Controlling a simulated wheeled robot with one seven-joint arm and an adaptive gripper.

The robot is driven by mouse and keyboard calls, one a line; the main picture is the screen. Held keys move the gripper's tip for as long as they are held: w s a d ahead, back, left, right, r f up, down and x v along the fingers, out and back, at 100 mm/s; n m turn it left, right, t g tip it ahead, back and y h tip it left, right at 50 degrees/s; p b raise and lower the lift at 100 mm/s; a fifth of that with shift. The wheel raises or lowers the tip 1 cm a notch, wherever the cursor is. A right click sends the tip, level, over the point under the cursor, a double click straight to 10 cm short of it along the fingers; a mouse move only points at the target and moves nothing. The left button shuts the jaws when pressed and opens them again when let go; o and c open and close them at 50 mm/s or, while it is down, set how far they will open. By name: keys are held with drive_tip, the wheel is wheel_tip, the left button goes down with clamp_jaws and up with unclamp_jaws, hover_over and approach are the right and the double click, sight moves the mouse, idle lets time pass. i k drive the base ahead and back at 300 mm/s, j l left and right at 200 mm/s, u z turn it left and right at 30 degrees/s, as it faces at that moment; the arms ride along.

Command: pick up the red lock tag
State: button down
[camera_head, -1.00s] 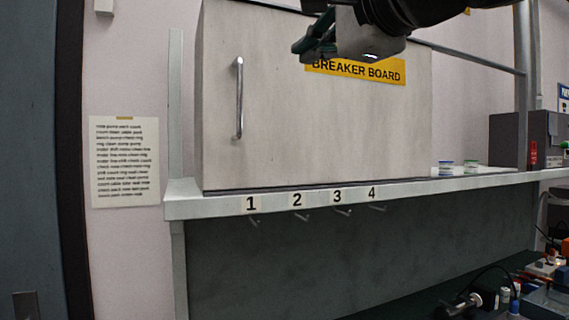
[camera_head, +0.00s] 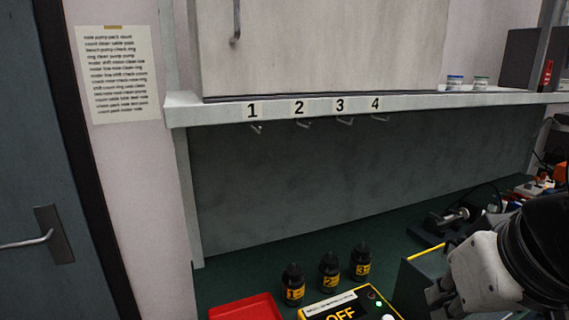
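I cannot make out a red lock tag for certain. A small upright red item (camera_head: 546,76) stands by the dark box on the shelf at the far right, too small to identify. A red tray (camera_head: 246,309) lies on the bench at the bottom edge, mostly cut off; its inside is barely seen. My gripper (camera_head: 437,298) is low at the right, over the bench beside a dark box with yellow edges. Its fingers are partly hidden and cut off, so whether it is open is unclear.
Several empty-looking hooks hang under the shelf (camera_head: 420,102), numbered 1 to 4. Three black numbered bottles (camera_head: 330,272) stand behind a yellow-edged panel (camera_head: 345,305) reading OFF. Tools and cables (camera_head: 455,218) lie at the right. The bench's back middle is clear.

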sight(546, 72)
drive_tip(key=z, duration=1.15)
drive_tip(key=i+l+u, duration=0.15)
drive_tip(key=i+l, duration=1.85)
